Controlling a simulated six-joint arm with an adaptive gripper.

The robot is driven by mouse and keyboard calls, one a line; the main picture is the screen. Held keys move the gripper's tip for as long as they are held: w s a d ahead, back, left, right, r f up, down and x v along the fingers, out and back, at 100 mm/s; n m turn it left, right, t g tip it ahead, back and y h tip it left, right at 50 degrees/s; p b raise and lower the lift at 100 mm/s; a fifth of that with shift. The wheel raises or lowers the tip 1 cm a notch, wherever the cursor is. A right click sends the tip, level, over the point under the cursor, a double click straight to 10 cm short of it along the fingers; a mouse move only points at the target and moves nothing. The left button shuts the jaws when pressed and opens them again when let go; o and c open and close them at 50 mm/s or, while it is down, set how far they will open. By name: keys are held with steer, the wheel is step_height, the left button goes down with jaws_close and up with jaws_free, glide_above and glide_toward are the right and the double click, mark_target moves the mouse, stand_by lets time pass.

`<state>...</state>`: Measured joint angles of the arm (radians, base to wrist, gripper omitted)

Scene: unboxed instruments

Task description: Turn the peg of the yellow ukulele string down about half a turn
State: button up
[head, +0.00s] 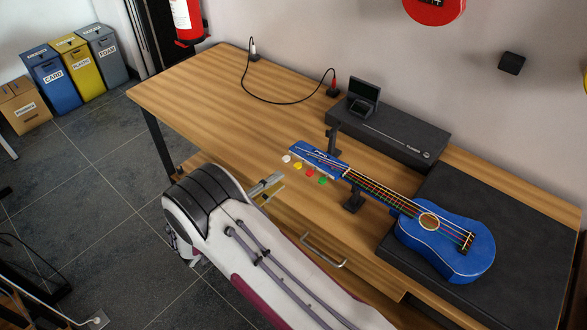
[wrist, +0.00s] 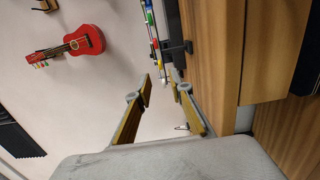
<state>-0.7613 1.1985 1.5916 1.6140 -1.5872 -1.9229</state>
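The blue ukulele (head: 447,246) lies across the bench in the head view, its neck pointing up and left. White, yellow, red and green pegs stick out along the near side of its headstock (head: 318,160). The yellow peg (head: 298,166) is second from the headstock's tip, after the white one. In the wrist view the headstock with its coloured pegs shows nearly edge-on (wrist: 154,35), beyond my fingertips. My gripper (head: 273,186) is open and empty, in front of the pegs and apart from them. In the wrist view a clear gap shows between the fingertips (wrist: 162,86).
Black supports (head: 353,200) hold up the neck. A dark mat (head: 500,290) lies under the body. A black case (head: 395,136) stands behind the headstock. The bench's left part (head: 200,85) is mostly clear, with a black cable behind. A drawer handle (head: 322,250) juts from the front.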

mark_target(298, 166)
steer(key=x, duration=0.7)
steer(key=shift+w+d, duration=0.2)
jaws_close()
